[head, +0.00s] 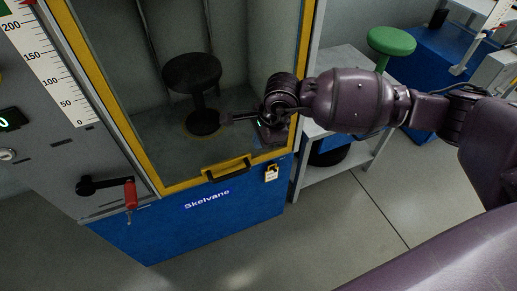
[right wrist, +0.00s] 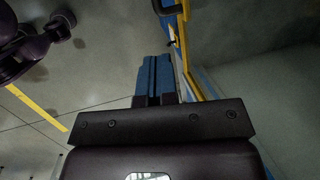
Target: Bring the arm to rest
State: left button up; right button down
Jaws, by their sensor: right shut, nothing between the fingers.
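My right arm reaches in from the right in the head view, and its gripper (head: 228,118) is in front of or within the open front of the test cabinet; I cannot tell its exact depth. The gripper appears just right of the post of a black round stool (head: 192,73), which stands inside the cabinet. I cannot tell whether they touch. In the right wrist view the blue fingers of the right gripper (right wrist: 154,72) lie together, shut with nothing between them. My left gripper does not show in the head view.
The cabinet has a yellow frame (head: 107,92), a black handle (head: 228,170) and a blue lower panel (head: 217,212). A red-handled crank (head: 130,194) is at left. A grey side table (head: 343,152) and a green stool (head: 391,42) are at right. Floor in front is clear.

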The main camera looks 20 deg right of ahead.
jog(key=shift+s+d+r, duration=0.1)
jog(key=shift+d+r, duration=0.05)
jog(key=shift+r, duration=0.55)
jog(key=s+a+r+m+g+y+p, duration=0.1)
jog(key=s+a+m+g+y+p, duration=0.3)
jog(key=s+a+y, duration=0.6)
notch_tip(320, 180, up, 5)
jog(key=s+a+m+t+y, duration=0.25)
jog(key=m+t+y, duration=0.35)
jog(key=m, duration=0.6)
jog(key=s+d+f+m+t+h+p, duration=0.1)
jog(key=d+f+m+t+h, duration=0.2)
jog(key=d+m+t+h, duration=0.7)
jog(key=s+d+f+m+t+h+p, duration=0.1)
jog(key=d+f+m+t+h, duration=0.2)
jog(key=m, duration=1.2)
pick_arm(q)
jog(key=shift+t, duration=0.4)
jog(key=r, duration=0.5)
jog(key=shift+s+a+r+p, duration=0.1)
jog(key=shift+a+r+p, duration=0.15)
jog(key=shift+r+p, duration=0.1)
pick_arm(e)
jog(key=s+d+f+m+g+h, duration=0.5)
jog(key=s+d+f+m, duration=0.3)
jog(key=s+m, duration=0.4)
jog(key=shift+s+d+f+g, duration=0.2)
jog(key=shift+s+f+g, duration=0.35)
jog(key=shift+f, duration=0.2)
